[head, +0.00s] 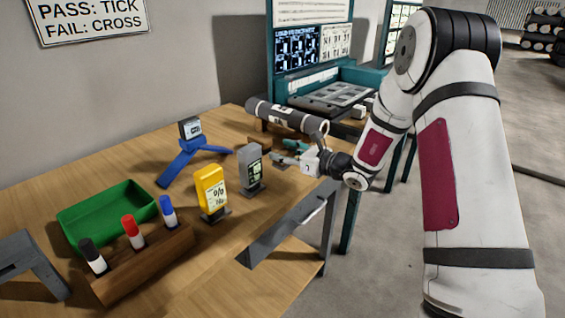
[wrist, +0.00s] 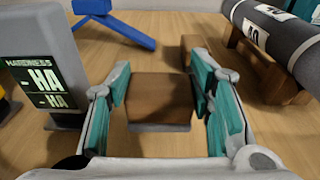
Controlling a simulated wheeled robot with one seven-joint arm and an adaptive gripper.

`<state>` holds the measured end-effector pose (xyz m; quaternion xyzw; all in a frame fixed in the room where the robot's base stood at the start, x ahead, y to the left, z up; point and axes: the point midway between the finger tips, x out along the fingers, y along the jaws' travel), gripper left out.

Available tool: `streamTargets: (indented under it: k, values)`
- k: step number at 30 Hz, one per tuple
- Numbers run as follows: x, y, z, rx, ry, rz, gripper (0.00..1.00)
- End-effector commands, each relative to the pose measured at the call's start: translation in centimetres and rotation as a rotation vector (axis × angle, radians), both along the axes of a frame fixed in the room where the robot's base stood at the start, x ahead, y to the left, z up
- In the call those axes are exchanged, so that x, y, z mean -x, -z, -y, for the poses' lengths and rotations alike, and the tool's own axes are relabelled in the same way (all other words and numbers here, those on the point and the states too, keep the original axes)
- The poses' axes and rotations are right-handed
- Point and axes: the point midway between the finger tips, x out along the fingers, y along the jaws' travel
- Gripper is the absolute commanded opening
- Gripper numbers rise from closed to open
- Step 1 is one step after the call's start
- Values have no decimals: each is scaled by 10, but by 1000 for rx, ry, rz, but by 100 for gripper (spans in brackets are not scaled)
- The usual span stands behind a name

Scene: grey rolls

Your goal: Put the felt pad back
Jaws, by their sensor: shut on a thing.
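My gripper (wrist: 161,85) is shut on a brown block with a dark grey lower edge, which looks like the felt pad (wrist: 160,98). The pad sits between the teal finger pads in the wrist view, close over the wooden table; I cannot tell whether it touches the tabletop. In the head view my gripper (head: 284,158) is low over the table's right end, just right of the grey hardness meter (head: 251,168). The pad cannot be made out clearly there.
A dark roll (head: 287,116) lies on wooden supports behind my gripper. A yellow meter (head: 211,190), a blue stand (head: 182,165), a green tray (head: 105,213) and a wooden marker holder (head: 145,264) with black, red and blue markers stand to the left. Bare tabletop lies between some of them.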

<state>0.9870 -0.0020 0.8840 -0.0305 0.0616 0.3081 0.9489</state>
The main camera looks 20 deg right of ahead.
Motion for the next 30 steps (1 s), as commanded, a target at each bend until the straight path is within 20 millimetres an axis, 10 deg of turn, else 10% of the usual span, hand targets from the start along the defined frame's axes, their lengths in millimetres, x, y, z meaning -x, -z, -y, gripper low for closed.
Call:
streamTargets:
  k: [26,27,30]
  values:
    - [-14,41,-2,0,1,0,28]
    - [-14,40,-2,0,1,0,57]
    - [-14,39,-2,0,1,0,68]
